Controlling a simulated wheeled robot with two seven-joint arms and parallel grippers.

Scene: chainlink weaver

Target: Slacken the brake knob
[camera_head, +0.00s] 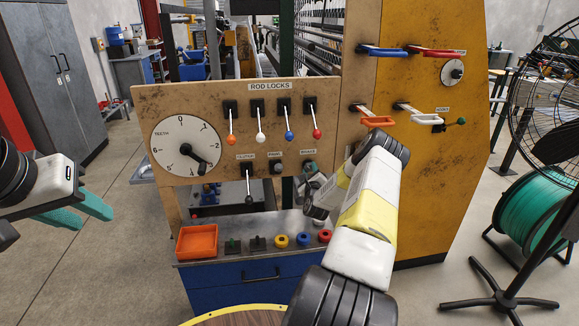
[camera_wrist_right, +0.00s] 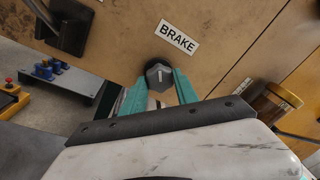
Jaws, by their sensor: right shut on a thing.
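The brake knob (camera_wrist_right: 158,74) is a dark round knob with a pale pointer line, on the wooden panel under the BRAKE label (camera_wrist_right: 177,38) in the right wrist view. My right gripper (camera_wrist_right: 160,86) is shut on it, one teal finger on each side. In the head view my right gripper (camera_head: 311,168) is at the panel's lower right, and my wrist and arm partly hide it and the knob. My left gripper (camera_head: 82,212) is at the far left, away from the panel, its two teal fingers apart with nothing between them.
The panel also carries a TEETH dial (camera_head: 186,147), rod lock levers (camera_head: 261,137) and a clutch lever (camera_head: 249,198). Below, a shelf holds an orange tray (camera_head: 197,242) and several small coloured parts. A yellow cabinet (camera_head: 440,150) with handles stands right of my right arm.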

